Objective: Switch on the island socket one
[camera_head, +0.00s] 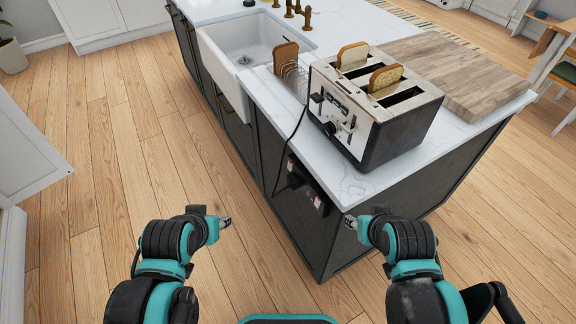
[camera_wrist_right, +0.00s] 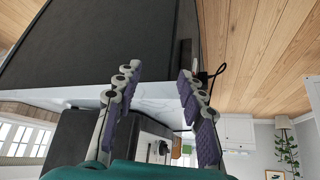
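A dark socket panel (camera_head: 308,188) is set in the dark side of the kitchen island (camera_head: 340,240), below the white worktop. A black plug with a cord sits at its far end. Small reddish marks show on its near part, but the switch positions are too small to tell. My right gripper (camera_head: 350,221) is beside the island's near corner, just right of and below the panel in the head view. In the right wrist view its two fingers (camera_wrist_right: 159,72) are spread apart with nothing between them. My left gripper (camera_head: 227,221) is over the floor, left of the island, apart from the panel.
A toaster (camera_head: 372,112) with bread slices stands on the worktop near the island's edge; its black cord (camera_head: 296,135) hangs down to the panel. A toast rack, sink (camera_head: 248,50) and wooden board (camera_head: 455,70) are farther back. The wooden floor to the left is clear.

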